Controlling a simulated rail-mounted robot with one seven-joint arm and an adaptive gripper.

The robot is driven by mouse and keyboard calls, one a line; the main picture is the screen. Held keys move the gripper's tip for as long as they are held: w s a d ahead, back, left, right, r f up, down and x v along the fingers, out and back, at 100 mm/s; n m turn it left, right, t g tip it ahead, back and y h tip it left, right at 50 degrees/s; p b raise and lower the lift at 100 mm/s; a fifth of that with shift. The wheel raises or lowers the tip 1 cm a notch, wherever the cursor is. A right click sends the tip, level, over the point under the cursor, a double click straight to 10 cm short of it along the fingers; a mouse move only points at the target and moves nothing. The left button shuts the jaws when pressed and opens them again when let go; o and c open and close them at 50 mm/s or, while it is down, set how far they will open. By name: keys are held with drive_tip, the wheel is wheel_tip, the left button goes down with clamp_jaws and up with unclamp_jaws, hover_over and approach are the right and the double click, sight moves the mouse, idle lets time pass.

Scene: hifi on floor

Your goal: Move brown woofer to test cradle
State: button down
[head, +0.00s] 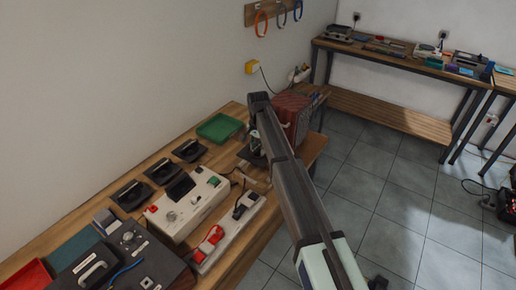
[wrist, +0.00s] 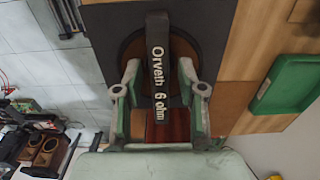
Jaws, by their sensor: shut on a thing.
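The brown woofer (wrist: 131,48) shows in the wrist view as a round brown cone, with a dark bar (wrist: 159,55) labelled "Orveth 6 ohm" across it. My gripper (wrist: 160,78) has its pale green fingers on either side of this bar and is shut on it. A dark flat surface lies around the cone; I cannot tell whether the woofer touches it. Three black holders (head: 188,150) stand in a row on the bench; I cannot tell which thing is the test cradle.
A green tray (head: 219,128) lies at the bench's back, also at right in the wrist view (wrist: 283,84). A cream instrument box (head: 187,205) and a power strip (head: 228,230) stand nearer. A red box (head: 290,112) stands beyond my arm. Tiled floor at right is mostly clear.

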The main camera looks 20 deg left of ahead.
sight(258, 152)
drive_tip(key=shift+f, duration=0.2)
drive_tip(key=shift+f, duration=0.35)
drive_tip(key=shift+f+b, duration=0.4)
drive_tip(key=shift+f, duration=0.25)
drive_tip(key=shift+f, duration=0.7)
drive_tip(key=shift+f+b, duration=0.75)
drive_tip(key=shift+f, duration=0.65)
drive_tip(key=shift+f+b, duration=0.4)
drive_tip(key=shift+f, duration=0.65)
drive_tip(key=shift+f, duration=0.35)
